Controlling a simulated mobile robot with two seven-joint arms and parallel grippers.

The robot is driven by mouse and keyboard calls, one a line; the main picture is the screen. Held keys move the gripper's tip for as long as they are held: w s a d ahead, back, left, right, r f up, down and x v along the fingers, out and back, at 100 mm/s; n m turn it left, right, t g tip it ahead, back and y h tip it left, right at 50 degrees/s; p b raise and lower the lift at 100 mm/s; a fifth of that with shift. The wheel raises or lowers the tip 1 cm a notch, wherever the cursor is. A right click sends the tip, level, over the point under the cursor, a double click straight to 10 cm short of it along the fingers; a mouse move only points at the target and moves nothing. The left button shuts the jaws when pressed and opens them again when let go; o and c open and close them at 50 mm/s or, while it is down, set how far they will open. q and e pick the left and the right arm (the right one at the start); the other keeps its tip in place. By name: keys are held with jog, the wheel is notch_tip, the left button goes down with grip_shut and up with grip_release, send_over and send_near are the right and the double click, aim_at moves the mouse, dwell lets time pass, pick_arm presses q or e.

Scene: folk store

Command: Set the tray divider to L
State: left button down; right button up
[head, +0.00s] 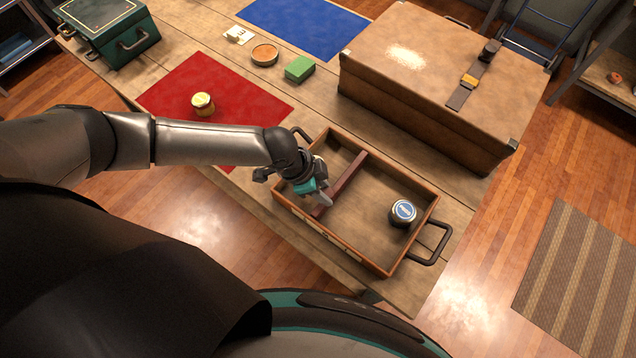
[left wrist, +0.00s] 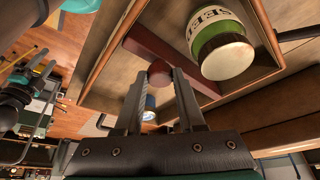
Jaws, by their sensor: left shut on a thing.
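The wooden tray (head: 408,262) stands near the table's front edge. Its red-brown divider (head: 349,178) runs from the back wall to the front wall, left of the middle. Small pale marks show on the front rim, too small to read. My left gripper (head: 321,196) is at the divider's front end. In the left wrist view its fingers (left wrist: 160,82) are shut on the round red knob (left wrist: 158,70) of the divider (left wrist: 150,45). A green labelled jar (left wrist: 222,45) shows in the left wrist view. My right gripper is not in view.
A large brown case (head: 430,85) stands behind the tray. A red mat (head: 215,95) with a small jar (head: 203,104) lies to the left. A green box (head: 300,69), a round dish (head: 264,54) and a blue mat (head: 305,25) are farther back.

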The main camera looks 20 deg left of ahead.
pick_arm(q)
jog(key=s+d+p, duration=0.1)
jog(key=d, duration=0.2)
jog(key=s+d+p, duration=0.1)
jog(key=d, duration=0.3)
jog(key=s+d+p, duration=0.1)
jog(key=d, duration=0.2)
jog(key=shift+s+d, duration=0.15)
jog(key=shift+s, duration=0.2)
jog(key=c, duration=0.8)
grip_release()
jog(key=shift+d, duration=0.1)
jog(key=shift+o, duration=0.2)
jog(key=shift+r, duration=0.1)
jog(key=shift+a+r, duration=0.2)
jog(key=p+v, duration=0.2)
jog(key=v, duration=1.2)
jog(key=shift+s+r, duration=0.2)
jog(key=shift+r, duration=0.1)
jog(key=shift+a, duration=0.1)
